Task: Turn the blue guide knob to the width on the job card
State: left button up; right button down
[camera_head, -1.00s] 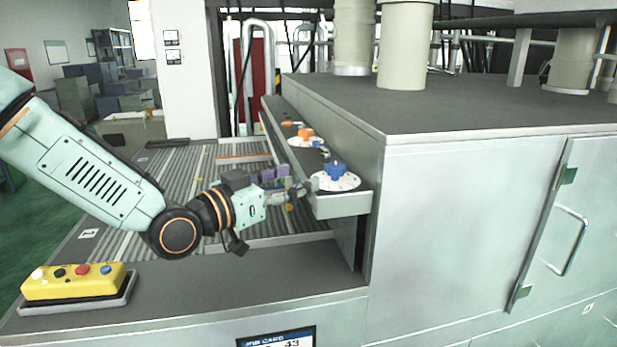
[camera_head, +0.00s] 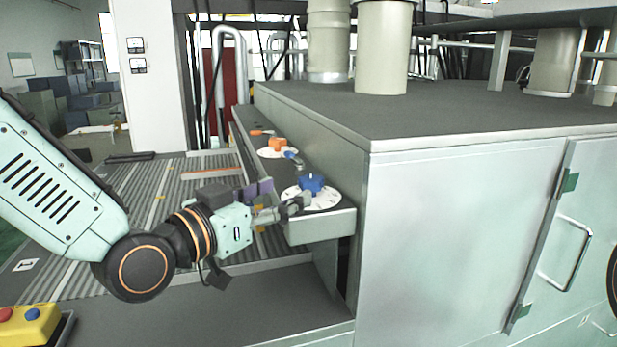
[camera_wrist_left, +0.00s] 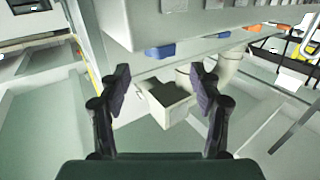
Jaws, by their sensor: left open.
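The blue guide knob (camera_head: 311,183) stands on a white round dial (camera_head: 322,199) with marks too small to read, near the front end of a grey ledge. My left gripper (camera_head: 285,209) is open, with its fingertips just left of the knob and overlapping the dial's near edge in the head view. I cannot tell whether they touch it. In the left wrist view the fingers (camera_wrist_left: 160,80) are spread with nothing between them, and a blue piece (camera_wrist_left: 160,51), probably the knob, lies beyond the tips. The job card and my right gripper are not in view.
An orange knob (camera_head: 278,145) on another white dial sits farther back on the ledge, with a small blue lever (camera_head: 294,158) between. A grey cabinet (camera_head: 450,230) stands at the right. A yellow button box (camera_head: 28,325) is at lower left.

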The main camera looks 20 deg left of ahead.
aim_at(309, 180)
pick_arm(q)
jog(key=shift+w+y, duration=0.3)
jog(key=shift+w, duration=0.05)
jog(key=shift+w+d+r, duration=0.15)
jog(key=shift+w+d, duration=0.2)
jog(key=shift+d, duration=0.05)
jog(key=x, duration=0.4)
jog(key=shift+w+p, duration=0.15)
jog(key=shift+p, duration=0.25)
jog(key=shift+w+d, duration=0.35)
jog(key=shift+w, duration=0.25)
jog(key=shift+w, duration=0.3)
